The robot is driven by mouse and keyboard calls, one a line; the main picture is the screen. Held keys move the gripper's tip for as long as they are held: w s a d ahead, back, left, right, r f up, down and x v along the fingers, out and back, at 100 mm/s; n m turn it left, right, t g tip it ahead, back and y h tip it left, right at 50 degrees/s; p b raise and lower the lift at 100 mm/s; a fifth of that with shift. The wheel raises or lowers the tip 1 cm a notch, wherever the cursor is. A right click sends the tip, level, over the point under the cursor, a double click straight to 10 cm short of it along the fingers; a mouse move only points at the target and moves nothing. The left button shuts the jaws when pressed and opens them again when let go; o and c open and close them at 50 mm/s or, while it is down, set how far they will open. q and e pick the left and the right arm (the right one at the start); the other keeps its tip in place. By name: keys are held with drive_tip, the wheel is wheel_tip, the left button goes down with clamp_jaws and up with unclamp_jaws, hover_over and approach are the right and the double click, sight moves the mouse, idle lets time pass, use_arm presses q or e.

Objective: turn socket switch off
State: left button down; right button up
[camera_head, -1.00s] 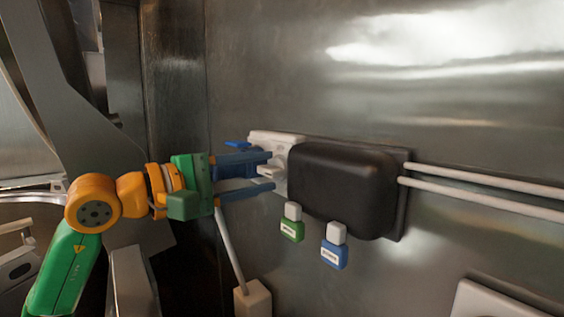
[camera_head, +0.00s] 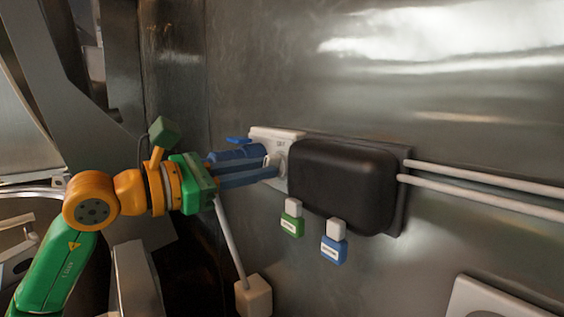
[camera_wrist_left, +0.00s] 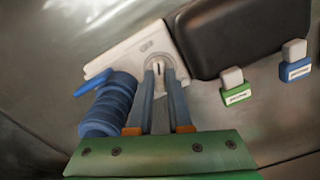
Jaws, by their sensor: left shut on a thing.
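The white wall socket (camera_head: 262,133) sits on the metal wall, left of a black box. It also shows in the left wrist view (camera_wrist_left: 112,58). Its round, pale switch knob (camera_wrist_left: 157,64) lies between the fingertips of my left gripper (camera_head: 276,170). In the left wrist view my left gripper (camera_wrist_left: 164,76) is shut on this knob, one finger on each side. A ribbed blue plug (camera_wrist_left: 108,106) is at the socket, left of the fingers, with a small blue lever (camera_wrist_left: 92,83) above it. In the head view the fingers partly hide the knob. My right gripper is not in view.
The black box (camera_head: 342,185) is close to the right of the socket. A green-tagged switch (camera_head: 292,222) and a blue-tagged one (camera_head: 334,250) hang below it. White pipes (camera_head: 480,183) run right along the wall. A beige block (camera_head: 254,297) with a rod stands below.

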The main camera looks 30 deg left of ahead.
use_arm(q)
drive_tip(key=n, duration=0.3)
drive_tip(key=c, duration=1.2)
unclamp_jaws()
drive_tip(key=shift+n, duration=0.7)
drive_tip(key=o, duration=0.4)
drive_tip(key=shift+o, duration=0.2)
drive_tip(key=b+v, duration=0.4)
drive_tip(key=v, duration=0.3)
